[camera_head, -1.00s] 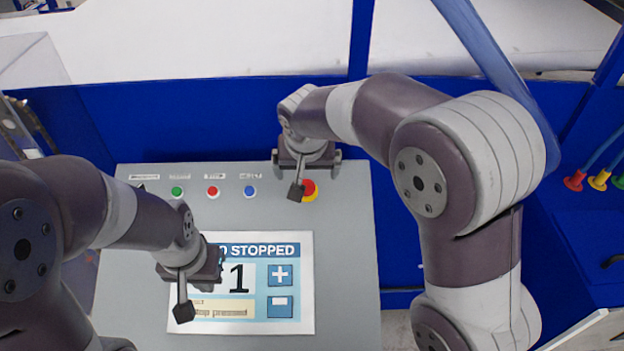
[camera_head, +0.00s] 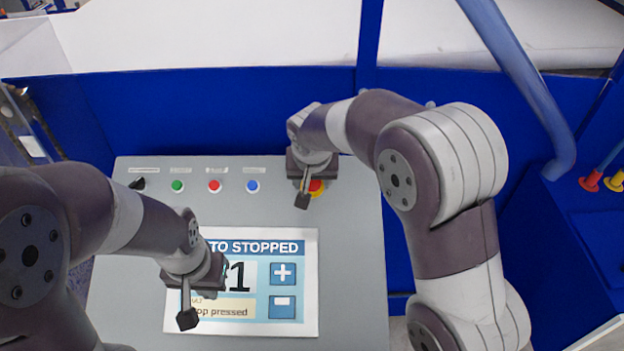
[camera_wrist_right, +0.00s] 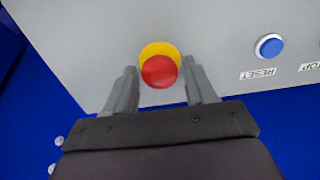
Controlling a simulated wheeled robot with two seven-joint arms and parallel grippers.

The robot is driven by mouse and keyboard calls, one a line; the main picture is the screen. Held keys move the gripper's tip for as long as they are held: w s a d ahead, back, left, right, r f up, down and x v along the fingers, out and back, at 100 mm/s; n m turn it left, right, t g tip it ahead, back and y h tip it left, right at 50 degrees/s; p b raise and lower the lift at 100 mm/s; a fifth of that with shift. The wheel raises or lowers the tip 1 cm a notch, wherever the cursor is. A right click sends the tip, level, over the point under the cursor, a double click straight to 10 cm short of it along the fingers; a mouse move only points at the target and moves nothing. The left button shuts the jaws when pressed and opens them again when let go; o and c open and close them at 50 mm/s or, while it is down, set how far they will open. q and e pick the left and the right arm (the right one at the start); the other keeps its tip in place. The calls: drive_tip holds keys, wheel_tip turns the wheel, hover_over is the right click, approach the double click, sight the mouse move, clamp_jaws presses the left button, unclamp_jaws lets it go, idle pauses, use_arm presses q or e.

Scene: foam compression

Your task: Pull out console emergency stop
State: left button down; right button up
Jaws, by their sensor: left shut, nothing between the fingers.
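The console emergency stop, a red button on a yellow collar (camera_head: 316,187), is at the console's upper right, partly hidden behind my right gripper. It shows clearly in the right wrist view (camera_wrist_right: 160,71). My right gripper (camera_head: 303,200) is over it from above. In the right wrist view, its two fingers (camera_wrist_right: 161,82) stand on both sides of the red head, closed in close against it. My left gripper (camera_head: 187,318) is shut and empty over the lower left of the console screen (camera_head: 300,313). The screen reads "STOPPED" and "stop pressed", partly covered by my left gripper.
The grey console panel (camera_head: 350,260) carries a black switch (camera_head: 138,184) and green (camera_head: 177,186), red (camera_head: 214,186) and blue (camera_head: 252,186) buttons in a row left of the stop. A blue wall (camera_head: 200,110) stands behind. Red and yellow connectors (camera_head: 600,181) are at the far right.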

drive_tip(key=c, duration=0.8)
drive_tip(key=shift+s+r, duration=0.1)
drive_tip(key=shift+r, duration=0.15)
use_arm(q)
drive_tip(key=shift+s+r, duration=0.1)
drive_tip(key=shift+s, duration=0.1)
use_arm(e)
drive_tip(key=o, duration=1.8)
drive_tip(key=shift+s+r, duration=0.1)
drive_tip(key=shift+s, duration=0.1)
use_arm(q)
drive_tip(key=shift+w, duration=0.1)
use_arm(e)
drive_tip(key=shift+w, duration=0.1)
use_arm(q)
wheel_tip(320, 180, up, 3)
drive_tip(key=p, duration=0.3)
use_arm(e)
drive_tip(key=v, duration=0.7)
